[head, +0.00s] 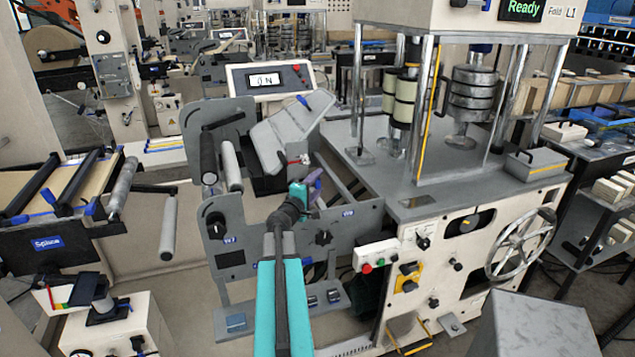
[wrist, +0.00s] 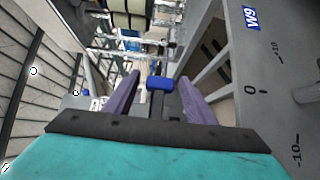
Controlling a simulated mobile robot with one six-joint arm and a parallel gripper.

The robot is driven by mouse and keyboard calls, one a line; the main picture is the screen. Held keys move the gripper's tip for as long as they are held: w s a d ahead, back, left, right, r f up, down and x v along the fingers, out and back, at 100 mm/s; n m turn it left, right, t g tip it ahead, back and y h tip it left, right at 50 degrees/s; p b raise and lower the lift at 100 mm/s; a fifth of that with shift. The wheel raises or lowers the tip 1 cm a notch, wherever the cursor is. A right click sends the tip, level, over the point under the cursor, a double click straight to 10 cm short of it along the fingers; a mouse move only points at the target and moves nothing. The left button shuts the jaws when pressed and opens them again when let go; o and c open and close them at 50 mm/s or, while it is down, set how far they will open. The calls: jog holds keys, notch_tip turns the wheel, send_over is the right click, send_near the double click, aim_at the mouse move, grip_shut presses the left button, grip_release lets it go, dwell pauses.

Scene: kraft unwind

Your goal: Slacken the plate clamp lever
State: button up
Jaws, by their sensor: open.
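My gripper (head: 314,180) is at the end of my teal arm, in front of the grey unwind frame near the middle of the head view. In the wrist view its two purple fingers (wrist: 160,82) are apart. A small blue block (wrist: 159,83) shows between the fingertips, with gaps on both sides; it looks like a lever's end, but I cannot tell how far beyond the tips it is. I cannot tell which part is the plate clamp lever.
The frame's side plate with a W9 label (wrist: 252,17) and a scale stands close on the right in the wrist view. A display box (head: 268,79) is behind the tilted plate. Rollers (head: 230,165) are left of my gripper; a handwheel machine (head: 470,215) is right.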

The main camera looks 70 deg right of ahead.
jog(key=shift+d, duration=0.2)
grip_shut()
dwell(0.3)
jog(key=shift+w+b, duration=0.15)
jog(key=shift+b, duration=0.3)
